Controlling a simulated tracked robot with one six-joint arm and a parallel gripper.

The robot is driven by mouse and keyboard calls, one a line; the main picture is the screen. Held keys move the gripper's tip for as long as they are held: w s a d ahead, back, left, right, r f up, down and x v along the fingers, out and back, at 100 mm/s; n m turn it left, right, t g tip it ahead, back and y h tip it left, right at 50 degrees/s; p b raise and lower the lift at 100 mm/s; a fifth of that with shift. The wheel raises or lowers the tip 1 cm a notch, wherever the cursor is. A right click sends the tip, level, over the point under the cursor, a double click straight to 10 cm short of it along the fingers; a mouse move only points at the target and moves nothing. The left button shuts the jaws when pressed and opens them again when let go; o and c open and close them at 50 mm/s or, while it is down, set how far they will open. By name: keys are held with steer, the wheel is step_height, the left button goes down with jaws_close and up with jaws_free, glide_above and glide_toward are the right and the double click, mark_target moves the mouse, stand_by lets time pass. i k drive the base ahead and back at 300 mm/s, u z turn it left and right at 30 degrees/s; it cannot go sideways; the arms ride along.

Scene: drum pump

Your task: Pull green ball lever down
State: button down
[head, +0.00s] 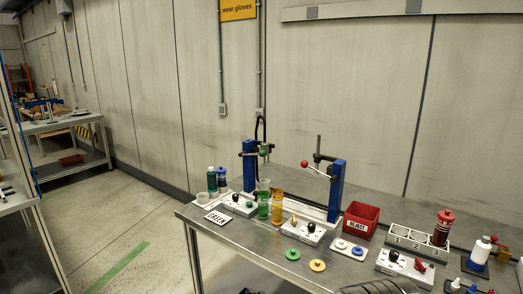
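Two blue pump posts stand on the steel bench. The left post (249,165) carries a lever with a small green ball (264,153) at its tip, near the upper part of the post. The right post (336,190) has a lever with a red ball (304,163), raised and pointing up to the left. A green container (263,206) and an amber container (277,208) stand to the right of the left post's base. My gripper is not identifiable in the head view, so its place relative to the green ball lever does not show.
A sign reading GREEN (217,217) lies at the bench's left end. White knob boxes (302,232), a red bin (361,219), a grey rack (416,243) and a red bottle (443,228) crowd the bench. Green (292,254) and yellow (317,265) discs lie in front. Floor is open to the left.

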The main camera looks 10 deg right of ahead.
mark_target(263, 153)
steer(key=u, duration=0.5)
steer(key=i, duration=0.75)
steer(key=u, duration=0.8)
steer(key=i, duration=2)
steer(key=z, duration=0.2)
